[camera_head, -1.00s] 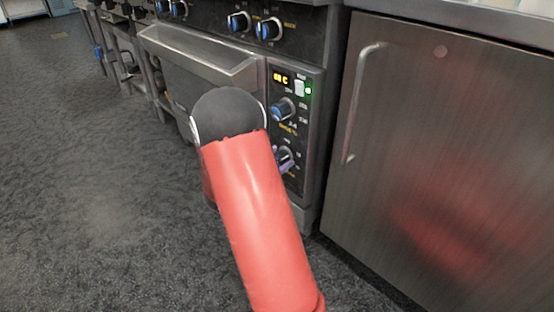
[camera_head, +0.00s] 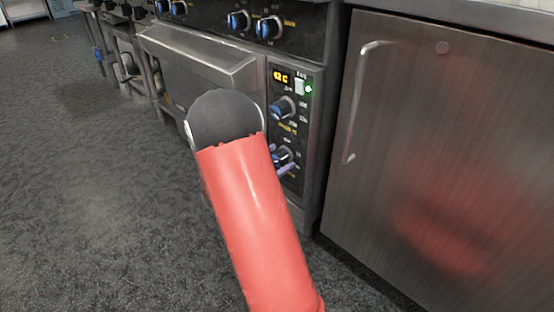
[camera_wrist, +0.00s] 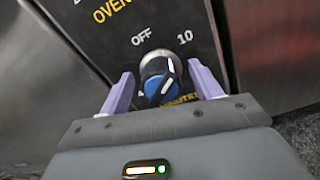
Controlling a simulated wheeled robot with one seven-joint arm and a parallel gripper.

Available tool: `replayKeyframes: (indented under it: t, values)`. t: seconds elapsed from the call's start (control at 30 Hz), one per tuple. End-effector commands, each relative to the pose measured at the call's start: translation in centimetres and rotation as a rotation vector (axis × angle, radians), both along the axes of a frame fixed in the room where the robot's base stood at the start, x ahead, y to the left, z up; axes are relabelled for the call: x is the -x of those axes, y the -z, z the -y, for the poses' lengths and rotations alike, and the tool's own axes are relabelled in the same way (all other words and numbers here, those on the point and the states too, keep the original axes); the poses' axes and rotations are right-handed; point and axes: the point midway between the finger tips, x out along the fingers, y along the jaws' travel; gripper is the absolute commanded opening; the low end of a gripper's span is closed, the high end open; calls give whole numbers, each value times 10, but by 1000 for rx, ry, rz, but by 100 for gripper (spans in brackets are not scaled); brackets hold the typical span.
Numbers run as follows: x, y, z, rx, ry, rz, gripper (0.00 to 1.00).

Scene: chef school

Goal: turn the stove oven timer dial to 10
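The oven timer dial (camera_wrist: 158,82) has a blue cap and a silver base. In the wrist view, OFF is printed at its upper left and 10 at its upper right. A white pointer mark on the dial sits on its upper right side, roughly between OFF and 10. My gripper (camera_wrist: 161,72) is open, with one lavender finger on each side of the dial. There seems to be a gap at each finger; contact cannot be told. In the head view the timer dial (camera_head: 282,153) is the lower knob on the stove panel, partly hidden by my gripper (camera_head: 284,168).
The oven handle (camera_head: 200,58) sticks out at the left. A steel cabinet door (camera_head: 450,150) with a vertical handle stands close on the right. The floor at left is clear.

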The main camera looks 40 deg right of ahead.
Motion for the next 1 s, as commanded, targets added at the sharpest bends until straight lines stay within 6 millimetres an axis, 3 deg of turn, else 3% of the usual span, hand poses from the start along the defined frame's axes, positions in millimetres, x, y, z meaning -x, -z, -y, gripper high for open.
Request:
replayKeyframes:
  t: [0.27, 0.7, 1.0]
  values:
    - [0, 0, -2, 0, -1, 0, 63]
    - [4, 0, -67, 0, -3, -1, 63]
    - [6, 0, -78, 0, 0, 0, 63]
